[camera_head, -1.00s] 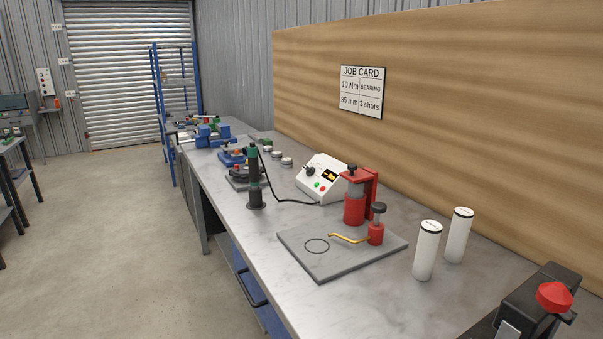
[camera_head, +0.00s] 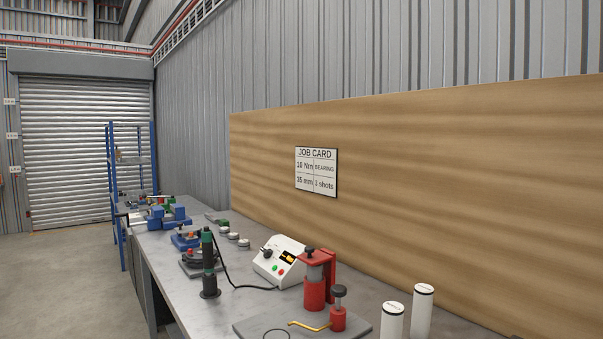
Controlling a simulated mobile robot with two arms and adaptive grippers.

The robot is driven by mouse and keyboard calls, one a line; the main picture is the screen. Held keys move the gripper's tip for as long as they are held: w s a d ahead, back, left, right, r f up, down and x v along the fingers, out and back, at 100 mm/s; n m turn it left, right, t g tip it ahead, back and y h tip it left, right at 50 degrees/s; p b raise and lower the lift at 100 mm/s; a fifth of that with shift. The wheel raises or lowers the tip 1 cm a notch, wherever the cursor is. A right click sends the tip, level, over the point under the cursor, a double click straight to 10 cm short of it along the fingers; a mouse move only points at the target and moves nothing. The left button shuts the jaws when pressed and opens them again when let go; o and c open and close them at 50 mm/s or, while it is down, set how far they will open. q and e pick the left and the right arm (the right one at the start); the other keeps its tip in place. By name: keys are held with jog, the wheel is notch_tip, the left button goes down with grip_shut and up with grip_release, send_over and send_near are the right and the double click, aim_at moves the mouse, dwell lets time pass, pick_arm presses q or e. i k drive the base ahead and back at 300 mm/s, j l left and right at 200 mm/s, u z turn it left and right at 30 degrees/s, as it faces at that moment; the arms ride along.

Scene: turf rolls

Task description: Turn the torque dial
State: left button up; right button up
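The white control box (camera_head: 279,262) stands on the metal workbench, with a sloped front. The job card (camera_head: 316,171) on the wooden board reads 10 Nm, BEARING, 35 mm, 3 shots. The dial's setting is too small to read. Neither gripper is in view.
A red press-like device (camera_head: 314,283) and a grey plate (camera_head: 258,326) with a red pump (camera_head: 338,315) stand right of the box. Two white cylinders (camera_head: 422,310) stand further right. Blue fixtures (camera_head: 168,217) and small round parts (camera_head: 233,237) sit farther back. Open floor lies left.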

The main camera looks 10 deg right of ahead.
aim_at(268, 254)
jog(key=i+j+z, duration=0.1)
jog(key=j, duration=0.25)
jog(key=i+j, duration=0.25)
jog(key=i+j+z, duration=0.15)
jog(key=j, duration=0.3)
jog(key=i+j+z, duration=0.1)
jog(key=j, duration=0.25)
jog(key=i+j+z, duration=0.1)
jog(key=j, duration=0.3)
jog(key=i+j, duration=0.15)
jog(key=j, duration=0.25)
jog(key=z, duration=0.05)
